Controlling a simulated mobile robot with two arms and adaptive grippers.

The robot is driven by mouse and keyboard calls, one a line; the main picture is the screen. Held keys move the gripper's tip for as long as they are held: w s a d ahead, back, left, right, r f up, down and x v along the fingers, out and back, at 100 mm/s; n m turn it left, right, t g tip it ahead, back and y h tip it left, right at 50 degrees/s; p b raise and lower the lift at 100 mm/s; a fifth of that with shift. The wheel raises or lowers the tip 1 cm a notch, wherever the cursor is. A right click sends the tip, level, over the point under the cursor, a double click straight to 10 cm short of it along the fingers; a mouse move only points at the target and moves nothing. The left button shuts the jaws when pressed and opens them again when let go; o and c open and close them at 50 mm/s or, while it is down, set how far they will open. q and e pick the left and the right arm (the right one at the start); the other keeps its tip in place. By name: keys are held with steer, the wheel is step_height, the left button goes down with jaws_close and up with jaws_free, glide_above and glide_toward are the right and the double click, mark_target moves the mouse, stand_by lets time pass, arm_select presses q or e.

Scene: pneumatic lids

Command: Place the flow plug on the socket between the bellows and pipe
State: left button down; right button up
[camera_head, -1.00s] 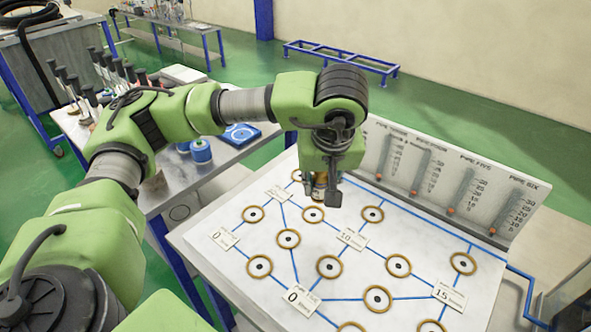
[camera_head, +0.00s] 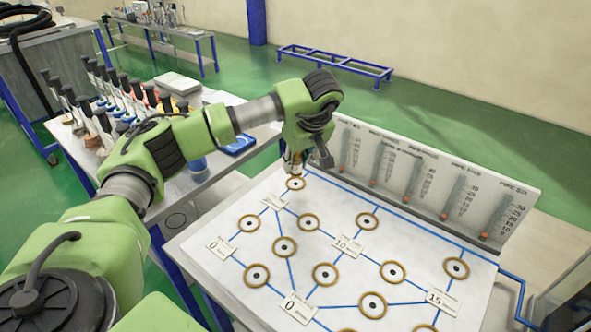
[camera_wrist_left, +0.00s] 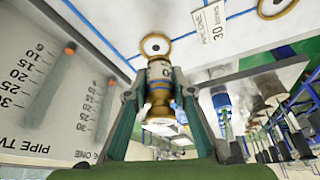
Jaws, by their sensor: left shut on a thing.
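My left gripper (camera_head: 303,160) is at the far left corner of the white board (camera_head: 330,300). It is shut on the flow plug, a small brass and white cylinder that shows clearly in the left wrist view (camera_wrist_left: 160,92). The nearest socket, a brass ring with a dark centre (camera_head: 295,184), lies just below the gripper. It also shows in the left wrist view (camera_wrist_left: 155,45), just beyond the plug's end. I cannot tell whether the plug touches it. I cannot make out which sockets belong to the bellows or the pipe. My right gripper is not in view.
Several more ring sockets, such as one in the middle (camera_head: 325,273), sit along blue lines with number cards (camera_head: 347,246). An upright gauge panel (camera_head: 425,180) borders the board's far side. A side table (camera_head: 215,205) holds several dark-topped plugs (camera_head: 103,125).

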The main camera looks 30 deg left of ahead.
mark_target(295, 173)
arm_select(q)
steer(key=shift+w+a+f, duration=0.15)
steer(key=shift+f, duration=0.05)
steer(key=x, duration=0.1)
steer(key=p+x, duration=0.1)
steer(key=x, duration=0.1)
steer(key=shift+d+f+p, duration=0.2)
steer(key=shift+d+p, duration=0.05)
steer(key=shift+p, duration=0.1)
steer(key=shift+f, duration=0.55)
steer(key=c, duration=1.7)
jaws_free()
